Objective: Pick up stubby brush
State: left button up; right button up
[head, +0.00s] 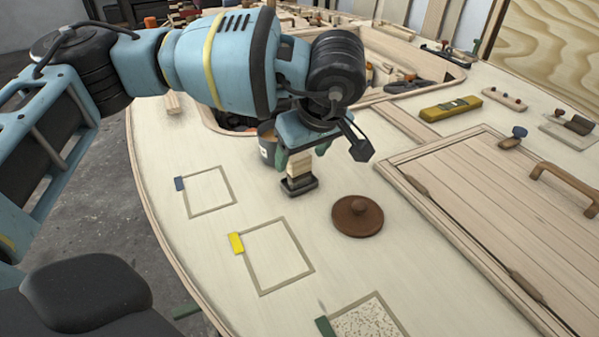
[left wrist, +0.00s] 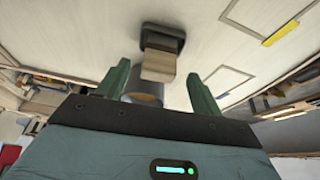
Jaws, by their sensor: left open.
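The stubby brush (head: 300,183) stands upright on the pale plywood deck, with a light wooden handle and a wide black base. In the left wrist view the brush (left wrist: 158,65) is ahead of the fingers, its handle end toward me. My left gripper (head: 302,154) points down over the brush, its green fingers open on either side of the handle's upper part. In the left wrist view the fingers of my left gripper (left wrist: 160,88) are wide apart, with a visible gap to the handle. My right gripper is not in view.
A grey pot (head: 267,143) stands close behind the brush, beside the left finger. A round brown lid (head: 357,216) lies to the right. A yellow tool (head: 450,108) and a wooden hatch (head: 480,205) are farther right.

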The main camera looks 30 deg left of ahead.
aim_at(299, 155)
pick_arm(q)
jog(key=x, duration=0.4)
jog(key=shift+w+a+f, duration=0.1)
jog(key=shift+w+a, duration=0.05)
jog(key=shift+a, duration=0.1)
jog(key=c, duration=1.1)
jog(key=shift+r, duration=0.5)
jog(key=r, duration=0.2)
jog(key=shift+s+r, duration=0.35)
jog(key=s, duration=0.5)
jog(key=s+d, duration=0.1)
jog(key=s, duration=0.4)
jog(key=s+d+r, duration=0.1)
jog(key=s, duration=0.4)
jog(key=shift+s+d+r, duration=0.1)
jog(key=shift+d+r, duration=0.05)
jog(key=shift+d, duration=0.05)
